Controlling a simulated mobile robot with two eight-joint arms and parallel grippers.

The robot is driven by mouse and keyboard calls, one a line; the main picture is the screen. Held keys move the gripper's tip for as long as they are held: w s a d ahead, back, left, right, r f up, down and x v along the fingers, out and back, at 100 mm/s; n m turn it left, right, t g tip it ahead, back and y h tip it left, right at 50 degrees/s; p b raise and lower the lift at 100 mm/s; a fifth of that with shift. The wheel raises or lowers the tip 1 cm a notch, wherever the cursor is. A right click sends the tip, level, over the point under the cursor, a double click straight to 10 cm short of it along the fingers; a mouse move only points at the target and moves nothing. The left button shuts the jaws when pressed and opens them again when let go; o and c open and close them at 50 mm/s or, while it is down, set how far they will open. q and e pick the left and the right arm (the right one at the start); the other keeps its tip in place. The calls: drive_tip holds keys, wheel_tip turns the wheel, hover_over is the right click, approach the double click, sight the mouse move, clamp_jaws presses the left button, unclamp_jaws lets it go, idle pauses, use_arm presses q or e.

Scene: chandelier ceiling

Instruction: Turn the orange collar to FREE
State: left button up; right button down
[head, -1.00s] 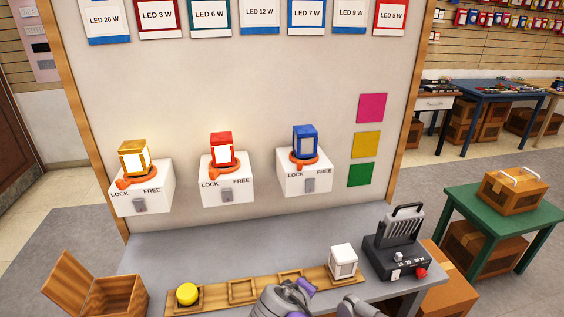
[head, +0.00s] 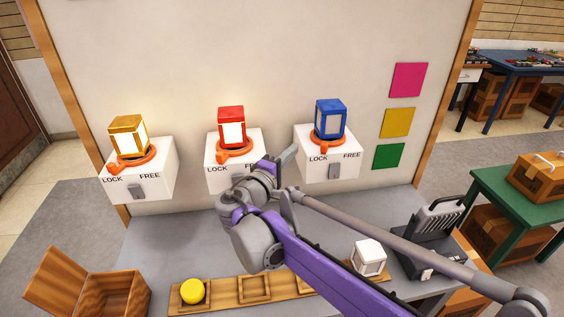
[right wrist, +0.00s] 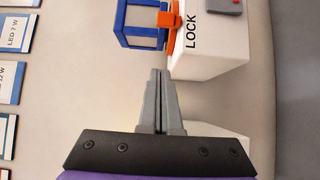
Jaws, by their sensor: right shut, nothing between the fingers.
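Three white boxes marked LOCK and FREE stand along the panel, each with an orange collar around a lamp's foot. The lamps are gold (head: 128,135), red (head: 231,127) and blue (head: 329,119). The left collar (head: 133,160) and middle collar (head: 235,151) have their tabs on the LOCK side. My left gripper is out of view.
On the grey bench are a wooden strip (head: 225,290) with a yellow ball (head: 192,291) and a white cube lamp (head: 369,257), and a dark grey device (head: 425,240). An open wooden box (head: 85,285) is at front left. My right arm crosses the bench.

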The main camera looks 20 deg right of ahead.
sight(314, 151)
drive_tip(key=shift+s+d, duration=0.2)
drive_tip(key=shift+d, duration=0.65)
drive_tip(key=shift+s+d, duration=0.15)
drive_tip(key=shift+d, duration=0.65)
drive_tip(key=shift+s+d, duration=0.2)
drive_tip(key=shift+d, duration=0.65)
drive_tip(key=shift+s+t, duration=0.1)
drive_tip(key=shift+t, duration=0.2)
drive_tip(key=shift+s+d+n+y+p, duration=0.2)
drive_tip(key=shift+d+n+y+p, duration=0.05)
drive_tip(key=shift+n+y+p, duration=0.15)
